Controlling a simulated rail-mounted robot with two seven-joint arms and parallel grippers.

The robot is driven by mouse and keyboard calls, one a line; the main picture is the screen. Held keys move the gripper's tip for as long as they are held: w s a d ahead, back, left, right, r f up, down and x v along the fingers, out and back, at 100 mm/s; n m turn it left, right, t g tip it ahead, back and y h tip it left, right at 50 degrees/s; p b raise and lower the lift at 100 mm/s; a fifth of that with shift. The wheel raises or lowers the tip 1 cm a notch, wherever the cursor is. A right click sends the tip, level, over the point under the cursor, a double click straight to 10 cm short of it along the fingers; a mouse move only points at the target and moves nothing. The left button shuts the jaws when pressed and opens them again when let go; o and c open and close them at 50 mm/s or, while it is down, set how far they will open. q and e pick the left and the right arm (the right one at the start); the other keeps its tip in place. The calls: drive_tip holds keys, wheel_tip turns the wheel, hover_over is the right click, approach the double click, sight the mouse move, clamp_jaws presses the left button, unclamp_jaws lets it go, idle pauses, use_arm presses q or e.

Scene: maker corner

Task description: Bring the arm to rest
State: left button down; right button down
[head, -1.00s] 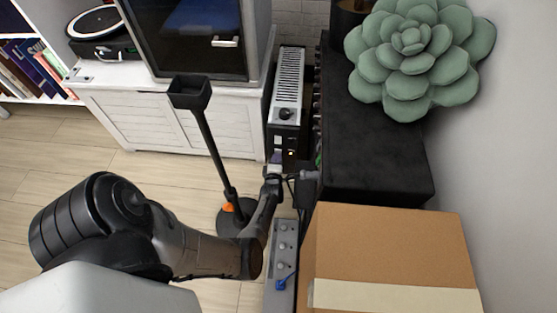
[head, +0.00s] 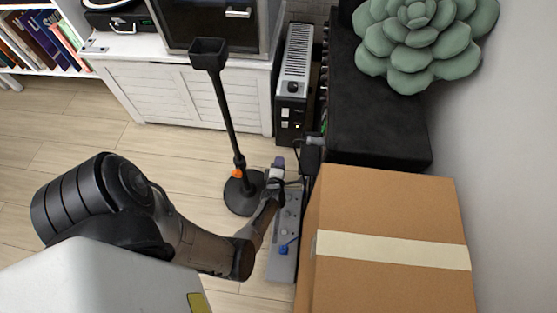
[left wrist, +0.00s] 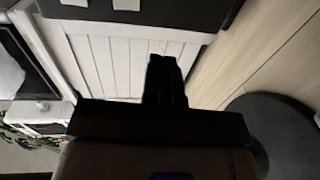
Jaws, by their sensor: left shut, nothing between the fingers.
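My left arm comes in from the left in the head view. My left gripper (head: 278,163) is shut and empty, low beside the dark box-like stand and above the end of the power strip (head: 284,240). In the left wrist view, the dark fingers of the left gripper (left wrist: 165,75) are together, with nothing visible between them. My right gripper is not in either view.
A black floor stand (head: 226,115) on a round base is just left of the gripper. A grey heater (head: 294,75) stands behind it. A taped cardboard box (head: 390,205) is close on the right. The wood floor (head: 90,140) is clear at left.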

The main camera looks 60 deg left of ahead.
use_arm(q)
drive_tip(key=shift+s+d, duration=0.15)
idle(0.3)
wheel_tip(320, 180, up, 6)
drive_tip(key=w+a+m+t+h, duration=0.2)
drive_tip(key=m+h, duration=0.3)
drive_tip(key=m, duration=0.4)
drive_tip(key=s+d+r+m+g+h, duration=0.15)
drive_tip(key=d+r+m+h, duration=0.25)
drive_tip(key=d+m, duration=0.45)
drive_tip(key=s+d+r+m+g+h, duration=0.25)
drive_tip(key=s+d+r+m, duration=0.25)
drive_tip(key=s+d+m, duration=0.35)
drive_tip(key=s+d+r+m+g+h, duration=0.2)
drive_tip(key=s+d+r+m+g, duration=0.25)
drive_tip(key=s+d, duration=0.55)
wheel_tip(320, 180, up, 69)
drive_tip(key=a+p, duration=0.1)
drive_tip(key=p, duration=6.9)
drive_tip(key=shift+r, duration=0.15)
